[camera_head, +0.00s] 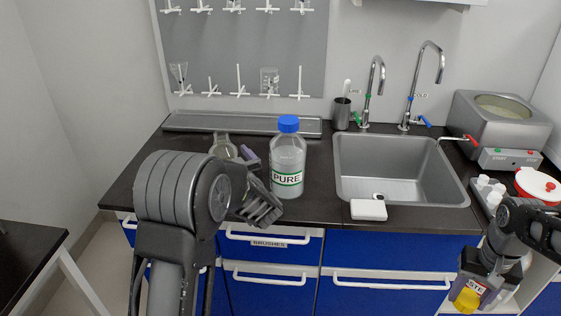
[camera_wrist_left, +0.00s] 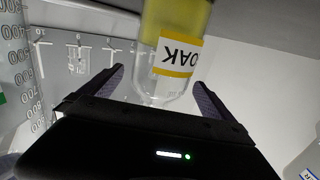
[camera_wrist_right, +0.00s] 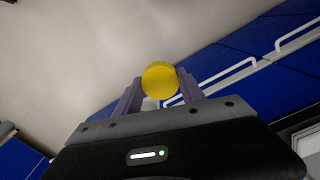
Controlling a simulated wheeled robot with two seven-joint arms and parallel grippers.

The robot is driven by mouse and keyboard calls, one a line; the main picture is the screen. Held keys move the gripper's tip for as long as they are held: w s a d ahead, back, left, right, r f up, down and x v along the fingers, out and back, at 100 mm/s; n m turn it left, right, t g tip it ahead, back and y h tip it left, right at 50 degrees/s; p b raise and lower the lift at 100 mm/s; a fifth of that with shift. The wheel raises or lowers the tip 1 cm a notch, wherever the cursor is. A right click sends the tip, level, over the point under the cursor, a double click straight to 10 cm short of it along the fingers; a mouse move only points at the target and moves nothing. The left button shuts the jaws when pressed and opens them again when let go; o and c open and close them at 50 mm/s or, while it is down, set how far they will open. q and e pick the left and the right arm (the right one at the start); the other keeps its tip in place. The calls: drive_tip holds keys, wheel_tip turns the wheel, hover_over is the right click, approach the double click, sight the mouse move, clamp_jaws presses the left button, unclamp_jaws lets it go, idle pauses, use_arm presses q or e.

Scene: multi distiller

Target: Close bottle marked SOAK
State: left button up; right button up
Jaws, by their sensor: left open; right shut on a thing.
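The SOAK bottle (camera_wrist_left: 178,60) shows in the left wrist view, upside down in the picture, with yellowish contents and a yellow-striped label reading "OAK". It lies between the spread fingers of my left gripper (camera_wrist_left: 158,82), which is open; contact cannot be told. In the head view my left gripper (camera_head: 250,158) is at the counter beside a clear glass vessel (camera_head: 223,147), partly hidden by my arm. My right gripper (camera_head: 482,285) is shut on a yellow cap (camera_head: 466,300), low at the right in front of the cabinets. The cap (camera_wrist_right: 160,79) also shows between its fingertips (camera_wrist_right: 160,85).
A blue-capped PURE bottle (camera_head: 288,165) stands just right of my left gripper. The sink (camera_head: 400,165), two taps, a water bath (camera_head: 500,120) and a tray of small white bottles (camera_head: 487,190) lie further right. A drying rack (camera_head: 245,50) hangs behind.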

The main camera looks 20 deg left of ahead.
use_arm(q)
drive_tip(key=x, duration=0.5)
drive_tip(key=shift+w+p, duration=0.15)
drive_tip(key=shift+p, duration=0.25)
drive_tip(key=shift+c, duration=0.3)
drive_tip(key=c, duration=2)
drive_tip(key=shift+r, duration=0.1)
drive_tip(key=shift+c, duration=0.3)
drive_tip(key=shift+r, duration=0.1)
wheel_tip(320, 180, up, 10)
drive_tip(key=shift+f, duration=0.1)
